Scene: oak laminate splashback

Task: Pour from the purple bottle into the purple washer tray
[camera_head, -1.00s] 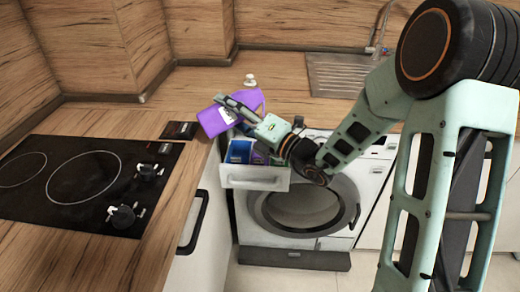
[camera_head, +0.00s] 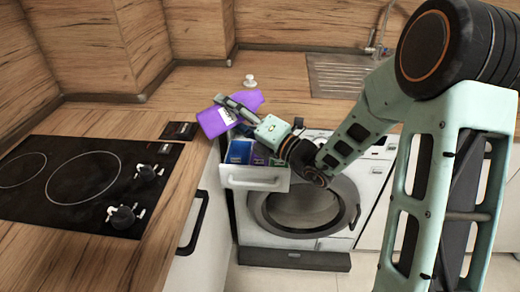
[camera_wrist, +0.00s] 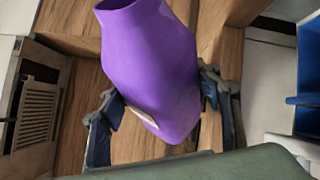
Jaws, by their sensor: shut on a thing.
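The purple bottle (camera_head: 213,122) is held tilted above the counter's front edge, just behind and left of the open washer drawer (camera_head: 254,180). My gripper (camera_head: 228,105) is shut on the bottle's body. In the wrist view the bottle (camera_wrist: 150,65) sits between my fingers (camera_wrist: 160,110), its uncapped mouth at the top edge. The purple washer tray (camera_head: 260,156) is in the drawer, right of a blue tray (camera_head: 239,151), and partly hidden by my wrist. I cannot see any liquid flowing.
A white cap (camera_head: 250,81) stands on the wooden counter behind the bottle. A black cooktop (camera_head: 85,180) with knobs lies at left, and a sink (camera_head: 340,72) is at back right. The washer (camera_head: 300,205) is below the drawer.

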